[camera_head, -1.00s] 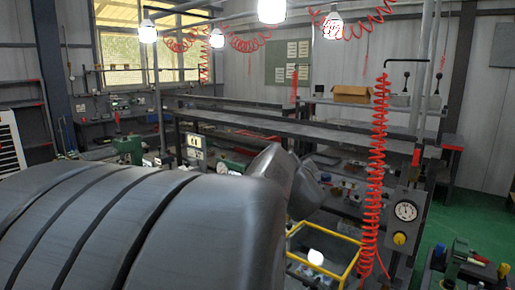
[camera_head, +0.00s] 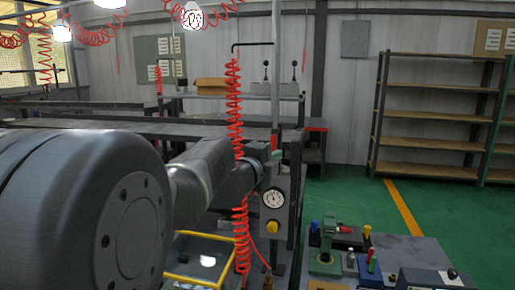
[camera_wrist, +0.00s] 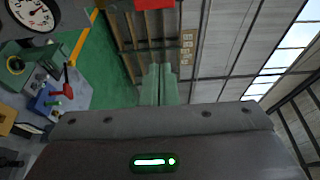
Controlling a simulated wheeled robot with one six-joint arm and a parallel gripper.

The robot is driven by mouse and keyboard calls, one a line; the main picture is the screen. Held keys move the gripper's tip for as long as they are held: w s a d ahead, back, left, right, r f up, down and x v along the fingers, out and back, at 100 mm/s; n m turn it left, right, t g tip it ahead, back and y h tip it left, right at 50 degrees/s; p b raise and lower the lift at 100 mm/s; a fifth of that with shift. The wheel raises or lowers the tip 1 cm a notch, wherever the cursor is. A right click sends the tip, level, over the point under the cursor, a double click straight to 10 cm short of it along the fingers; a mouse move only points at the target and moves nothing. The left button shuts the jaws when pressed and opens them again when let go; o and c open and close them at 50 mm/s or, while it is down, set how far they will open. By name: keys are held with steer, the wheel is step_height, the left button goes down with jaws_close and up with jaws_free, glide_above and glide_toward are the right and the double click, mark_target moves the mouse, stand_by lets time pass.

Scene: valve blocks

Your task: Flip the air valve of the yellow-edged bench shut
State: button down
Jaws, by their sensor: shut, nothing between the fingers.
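A red valve lever (camera_head: 275,139) hangs along the vertical grey pipe (camera_head: 276,60), just above the gauge panel. A red piece, probably this lever, is cut off at the top edge of the wrist view (camera_wrist: 153,4). The yellow edge (camera_head: 190,279) of the bench shows low in the head view, partly hidden by my arm. My gripper (camera_head: 277,154) has pale green fingers at the pipe, just below the lever; I cannot tell whether they touch it. In the wrist view my gripper (camera_wrist: 160,84) is shut and empty, its fingers side by side.
A round gauge (camera_head: 273,198) with a yellow knob (camera_head: 272,227) sits below my gripper. A red coiled hose (camera_head: 235,120) hangs left of the pipe, close to my arm. A bench with a green vise (camera_head: 326,250) stands right. Green floor (camera_head: 350,195) lies open behind it.

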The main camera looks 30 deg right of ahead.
steer(key=p+x, duration=0.2)
steer(key=x, duration=0.8)
steer(key=w+a, duration=0.2)
steer(key=a, duration=0.1)
steer(key=shift+w+a, duration=0.1)
steer(key=shift+w, duration=0.25)
steer(key=shift+a+n, duration=0.1)
steer(key=shift+n, duration=0.2)
steer(key=shift+w+a+n, duration=0.1)
steer(key=shift+w+n, duration=0.05)
steer(key=shift+n, duration=0.35)
